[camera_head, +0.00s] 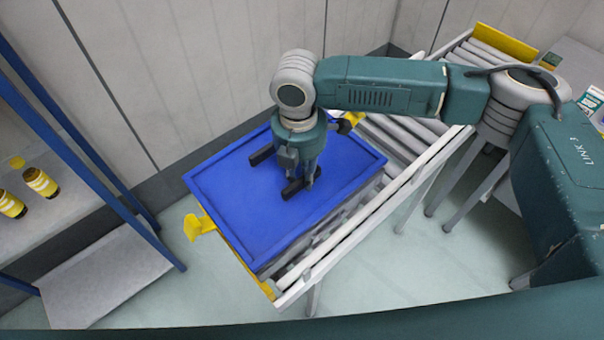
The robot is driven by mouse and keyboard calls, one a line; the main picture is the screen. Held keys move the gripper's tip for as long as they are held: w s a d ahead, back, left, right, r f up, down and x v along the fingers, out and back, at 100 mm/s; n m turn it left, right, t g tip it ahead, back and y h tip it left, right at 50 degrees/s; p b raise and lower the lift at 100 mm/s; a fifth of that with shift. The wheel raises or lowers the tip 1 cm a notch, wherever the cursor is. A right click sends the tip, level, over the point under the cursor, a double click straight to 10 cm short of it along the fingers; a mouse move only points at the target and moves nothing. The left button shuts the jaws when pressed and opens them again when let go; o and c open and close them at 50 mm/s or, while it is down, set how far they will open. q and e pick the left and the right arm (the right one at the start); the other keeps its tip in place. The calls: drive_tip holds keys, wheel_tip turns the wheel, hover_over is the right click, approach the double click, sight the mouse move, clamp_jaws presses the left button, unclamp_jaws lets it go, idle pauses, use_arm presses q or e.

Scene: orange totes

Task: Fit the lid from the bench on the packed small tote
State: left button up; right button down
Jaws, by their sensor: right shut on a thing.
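A blue lid (235,205) with a raised rim lies roughly flat at the near end of the roller conveyor. My right gripper (277,172) points down onto the lid's middle and is shut on it. The part it grips is hidden under the fingers. The lid covers whatever is below it; only a thin grey edge shows under its front side, so I cannot tell the small tote or how the lid sits on it. My left gripper is not in view.
The roller conveyor (335,237) runs to the back right, with yellow end pieces (200,225). A blue-post rack (85,135) on the left holds yellow-labelled bottles (40,182). A wall stands close behind. White-labelled items (591,100) lie at the far right.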

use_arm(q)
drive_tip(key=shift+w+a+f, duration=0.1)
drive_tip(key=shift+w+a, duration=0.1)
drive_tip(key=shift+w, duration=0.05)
use_arm(e)
drive_tip(key=shift+f, duration=0.95)
drive_tip(key=c, duration=1.5)
unclamp_jaws()
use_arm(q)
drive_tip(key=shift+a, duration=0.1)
use_arm(e)
drive_tip(key=r, duration=1.2)
drive_tip(key=shift+s+a, duration=0.2)
drive_tip(key=shift+a, duration=0.05)
